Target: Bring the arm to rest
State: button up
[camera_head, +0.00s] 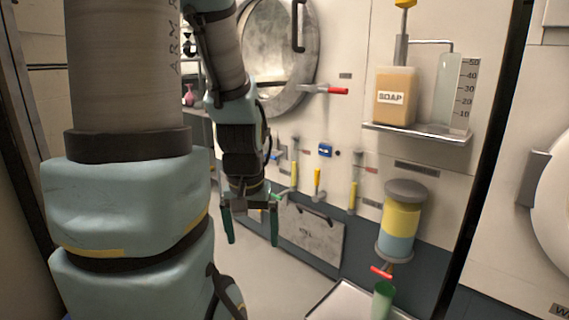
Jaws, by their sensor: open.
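My gripper (252,236) hangs pointing down in the middle of the head view. Its two dark green fingers are apart, with nothing between them. My arm comes down from the upper left, and its large near links cover much of the left of the view. The gripper is in front of the wall panel and appears clear of the things on it, though the depth is hard to tell.
A round metal hatch (268,50) and a red-tipped lever (337,91) are on the wall behind. A shelf (418,134) holds a soap bottle (395,97). A yellow-and-blue dispenser (399,228) is above a green cup (383,301). The floor (262,290) below the gripper looks clear.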

notch_tip(320, 180, up, 33)
jog(key=p, duration=3.1)
jog(key=shift+f, duration=0.15)
